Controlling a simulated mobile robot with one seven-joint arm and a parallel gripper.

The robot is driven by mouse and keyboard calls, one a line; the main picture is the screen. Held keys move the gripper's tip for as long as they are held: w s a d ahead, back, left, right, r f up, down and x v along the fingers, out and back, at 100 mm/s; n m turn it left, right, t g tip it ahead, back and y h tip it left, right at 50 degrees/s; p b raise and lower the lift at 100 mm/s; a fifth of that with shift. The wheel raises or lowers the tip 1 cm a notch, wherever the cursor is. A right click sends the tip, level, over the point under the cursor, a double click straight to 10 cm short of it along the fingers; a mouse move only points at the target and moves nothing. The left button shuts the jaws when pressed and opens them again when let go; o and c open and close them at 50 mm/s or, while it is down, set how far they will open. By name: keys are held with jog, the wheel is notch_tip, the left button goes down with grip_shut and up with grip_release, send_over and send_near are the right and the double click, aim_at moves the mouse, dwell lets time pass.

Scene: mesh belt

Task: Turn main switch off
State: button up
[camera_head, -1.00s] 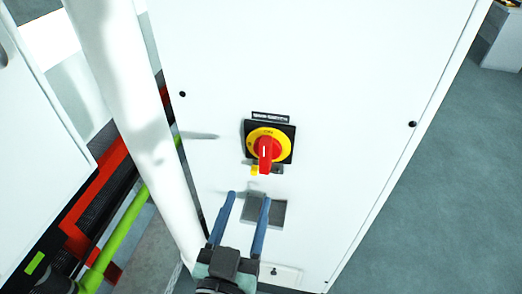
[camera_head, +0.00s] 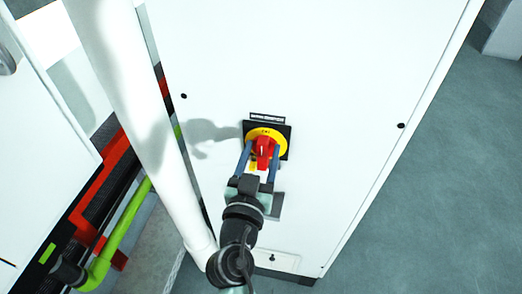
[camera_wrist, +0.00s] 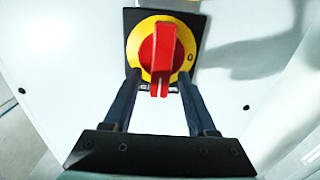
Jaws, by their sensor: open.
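The main switch is a red knob (camera_head: 264,152) on a yellow disc (camera_head: 280,141) with a black square plate, set on a white cabinet door (camera_head: 330,80). In the wrist view the red handle (camera_wrist: 159,60) points down, and a "0" mark shows on the right of the yellow disc (camera_wrist: 187,40). My gripper (camera_head: 261,150) is open, with one blue finger on each side of the red handle. In the wrist view the fingertips (camera_wrist: 158,78) lie over the lower part of the disc, with gaps to the handle. I cannot tell whether they touch the disc.
Open grey floor (camera_head: 440,180) lies to the right. A small label (camera_head: 267,118) sits above the switch.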

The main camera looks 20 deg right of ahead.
aim_at(255, 147)
grip_shut()
jog(key=shift+n, duration=0.3)
jog(key=shift+w+a+f+n+b, duration=0.2)
jog(key=shift+a+f+n, duration=0.15)
jog(key=shift+n, duration=2.55)
jog(key=shift+w+a+f+n+b, duration=0.25)
jog(key=shift+f+n, duration=0.15)
jog(key=shift+n, duration=2.5)
jog(key=shift+w+a+f+n+b, duration=0.15)
jog(key=shift+a+f+n, duration=0.2)
jog(key=shift+n, duration=2.55)
